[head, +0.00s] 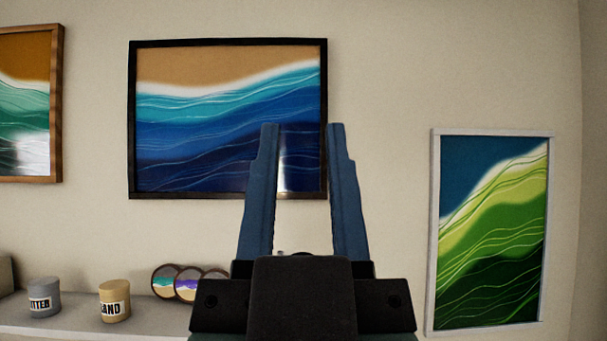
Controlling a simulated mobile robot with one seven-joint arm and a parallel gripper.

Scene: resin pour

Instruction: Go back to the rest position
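My gripper (302,130) is in the lower middle of the head view, with its two blue fingers pointing up. The fingers stand apart with nothing between them. Behind them are the wall and the lower right part of a black-framed picture (190,120) of blue waves and sand. The gripper's dark body covers part of the shelf area at the bottom.
A pale shelf (60,325) at lower left holds a grey jar (43,297), a tan jar (114,301) marked "AND" and several round coasters (166,281). A white-framed green picture (490,230) hangs right, a wood-framed one (57,100) left.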

